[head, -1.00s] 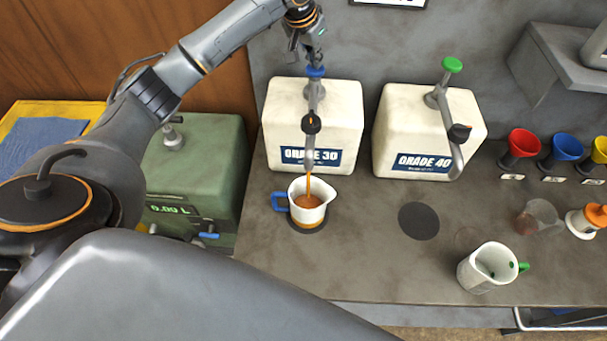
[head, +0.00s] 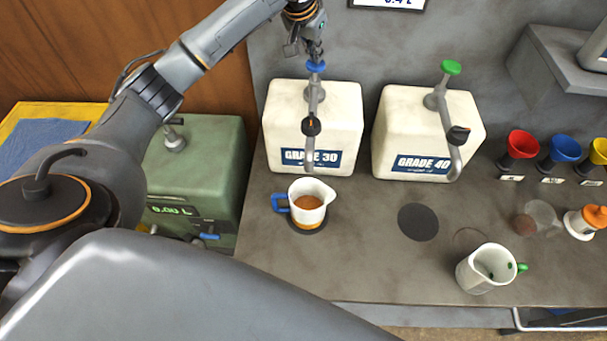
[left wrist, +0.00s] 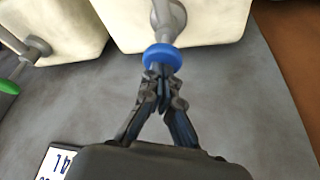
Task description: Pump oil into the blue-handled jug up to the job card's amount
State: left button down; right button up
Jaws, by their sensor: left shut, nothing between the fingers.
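The white jug with the blue handle (head: 309,206) stands upright on a dark round mat on the bench, under the spout of the GRADE 30 container (head: 342,118). Amber oil shows inside the jug and through its lower side; I cannot read its level. No stream falls from the spout. The blue pump knob (head: 316,66) tops that container. My left gripper (head: 315,52) is shut and empty, its fingertips at the top of the knob. In the left wrist view the fingertips meet at the blue knob (left wrist: 162,58). My right gripper is not in view.
A GRADE 40 container (head: 405,125) with a green knob stands to the right. A green-handled jug (head: 482,268) stands near the bench's front edge. An empty dark mat (head: 418,221) lies between. A card (head: 390,2) on the wall is cut off, showing part of "0.4 L".

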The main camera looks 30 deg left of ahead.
pick_arm(q)
jog(key=shift+r, duration=1.75)
jog(key=shift+f, duration=0.1)
jog(key=shift+f+b, duration=0.4)
jog(key=shift+f, duration=2.8)
jog(key=shift+r, duration=0.1)
jog(key=shift+r+p, duration=0.4)
jog(key=shift+r, duration=2.8)
jog(key=shift+f, duration=0.1)
jog(key=shift+f+b, duration=0.4)
jog(key=shift+f, duration=2.75)
jog(key=shift+r+p, duration=0.4)
jog(key=shift+r, duration=2.85)
